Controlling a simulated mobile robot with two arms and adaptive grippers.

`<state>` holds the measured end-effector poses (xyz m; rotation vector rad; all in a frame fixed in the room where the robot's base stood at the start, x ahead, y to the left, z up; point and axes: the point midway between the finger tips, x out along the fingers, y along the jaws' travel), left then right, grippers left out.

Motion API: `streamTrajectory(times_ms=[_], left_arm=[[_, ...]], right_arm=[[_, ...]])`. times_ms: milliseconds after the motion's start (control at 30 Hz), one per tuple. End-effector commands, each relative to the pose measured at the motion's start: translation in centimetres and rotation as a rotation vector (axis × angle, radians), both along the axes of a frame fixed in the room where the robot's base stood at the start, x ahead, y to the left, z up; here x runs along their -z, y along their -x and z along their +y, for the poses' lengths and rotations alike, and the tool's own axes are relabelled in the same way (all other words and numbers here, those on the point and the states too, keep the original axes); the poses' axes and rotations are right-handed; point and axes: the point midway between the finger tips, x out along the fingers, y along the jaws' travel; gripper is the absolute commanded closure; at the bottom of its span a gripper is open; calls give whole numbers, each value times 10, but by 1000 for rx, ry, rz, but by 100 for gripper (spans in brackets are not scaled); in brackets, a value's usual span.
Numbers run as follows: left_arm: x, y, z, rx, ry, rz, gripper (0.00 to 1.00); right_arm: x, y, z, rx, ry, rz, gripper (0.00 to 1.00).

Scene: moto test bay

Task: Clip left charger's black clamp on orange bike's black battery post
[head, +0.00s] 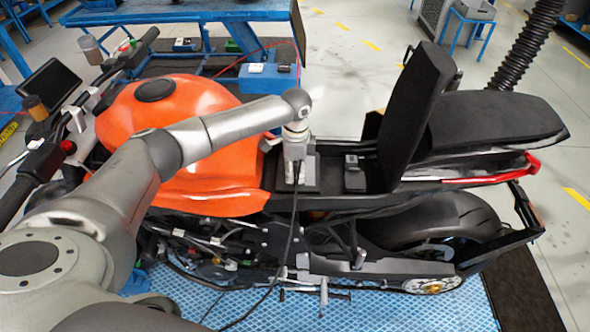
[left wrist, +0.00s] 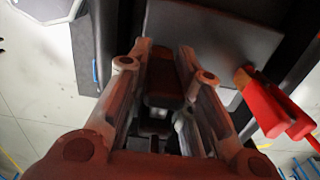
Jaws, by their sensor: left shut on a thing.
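The orange bike (head: 185,120) stands with its seat flap raised. My left gripper (head: 295,172) points down over the open bay under the seat, at a grey battery block (head: 311,178). In the left wrist view the fingers (left wrist: 168,85) are shut on a dark piece, which looks like the black clamp (left wrist: 163,88). A black cable (head: 288,235) hangs from the gripper down the bike's side. The red clamp (left wrist: 270,108) is beside the fingers at the right, its tip near the grey block's edge. The black post is hidden, and contact with it cannot be told. My right gripper is out of view.
The raised seat flap (head: 416,105) stands close right of the bay. A blue mat (head: 400,312) lies under the bike.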

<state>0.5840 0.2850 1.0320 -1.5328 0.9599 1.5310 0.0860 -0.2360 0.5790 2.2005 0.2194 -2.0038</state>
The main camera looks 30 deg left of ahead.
Motion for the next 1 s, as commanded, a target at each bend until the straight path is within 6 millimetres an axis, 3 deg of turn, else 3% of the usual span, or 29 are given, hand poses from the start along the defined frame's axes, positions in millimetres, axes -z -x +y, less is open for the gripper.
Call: streamTrajectory(times_ms=[233, 267, 433, 767, 1000], left_arm=[[5, 0, 0, 0, 1, 0, 100], [4, 0, 0, 0, 0, -1, 75], [4, 0, 0, 0, 1, 0, 54], [3, 0, 0, 0, 0, 0, 54], [-30, -1, 0, 0, 1, -5, 54]], right_arm=[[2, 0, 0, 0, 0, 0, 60], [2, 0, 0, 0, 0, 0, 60], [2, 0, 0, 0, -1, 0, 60], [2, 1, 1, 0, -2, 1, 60], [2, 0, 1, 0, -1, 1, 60]])
